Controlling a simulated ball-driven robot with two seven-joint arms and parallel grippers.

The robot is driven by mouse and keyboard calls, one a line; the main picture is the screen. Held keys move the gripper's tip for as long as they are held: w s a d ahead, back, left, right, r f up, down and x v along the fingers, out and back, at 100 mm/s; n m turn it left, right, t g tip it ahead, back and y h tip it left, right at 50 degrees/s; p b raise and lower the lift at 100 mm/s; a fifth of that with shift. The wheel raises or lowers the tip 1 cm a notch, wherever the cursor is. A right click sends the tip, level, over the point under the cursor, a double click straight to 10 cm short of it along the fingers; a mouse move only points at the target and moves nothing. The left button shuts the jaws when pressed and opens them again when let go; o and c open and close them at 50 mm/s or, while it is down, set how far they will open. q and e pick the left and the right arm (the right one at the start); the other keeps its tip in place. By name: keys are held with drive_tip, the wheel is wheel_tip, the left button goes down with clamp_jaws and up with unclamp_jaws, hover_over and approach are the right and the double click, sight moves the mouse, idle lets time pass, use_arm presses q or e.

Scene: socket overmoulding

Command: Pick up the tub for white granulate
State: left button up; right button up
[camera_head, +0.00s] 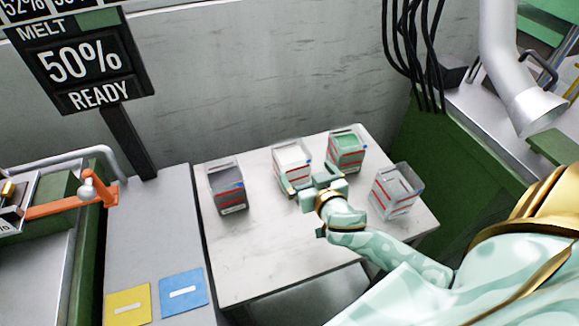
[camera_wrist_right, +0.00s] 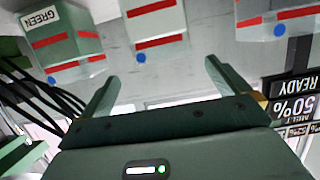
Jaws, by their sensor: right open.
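The tub of white granulate (camera_head: 292,158) stands upright on the pale table, a clear box with red stripes and a blue dot. In the right wrist view it (camera_wrist_right: 155,22) appears upside down, centred ahead of the fingers. My right gripper (camera_head: 308,183) is at its near side, partly covering its lower front. In the wrist view the gripper's two fingers (camera_wrist_right: 160,80) are spread with nothing between them, and the tub lies just beyond their tips. My left gripper is not in view.
A green-granulate tub (camera_head: 346,149) stands right of the white one, a dark grey one (camera_head: 227,188) left. A pale, seemingly empty tub (camera_head: 397,192) is at the right, near my right arm. The table's front left (camera_head: 250,265) is clear. A wall is behind.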

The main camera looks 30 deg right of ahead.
sight(299, 162)
drive_tip(key=b+x, duration=0.1)
drive_tip(key=x, duration=0.4)
drive_tip(key=shift+w+d+f, duration=0.15)
drive_tip(key=shift+w+f, duration=0.05)
drive_tip(key=shift+w, duration=0.1)
drive_tip(key=shift+w+d, duration=0.1)
drive_tip(key=shift+w, duration=0.4)
drive_tip(key=b+x, duration=0.1)
drive_tip(key=x, duration=0.4)
drive_tip(key=shift+r+b, duration=0.15)
drive_tip(key=shift+b, duration=0.15)
drive_tip(key=shift+c, duration=0.7)
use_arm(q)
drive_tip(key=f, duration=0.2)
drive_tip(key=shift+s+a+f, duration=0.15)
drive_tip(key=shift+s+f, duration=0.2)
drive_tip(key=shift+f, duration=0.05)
use_arm(e)
drive_tip(key=shift+r, duration=0.1)
drive_tip(key=c, duration=1.5)
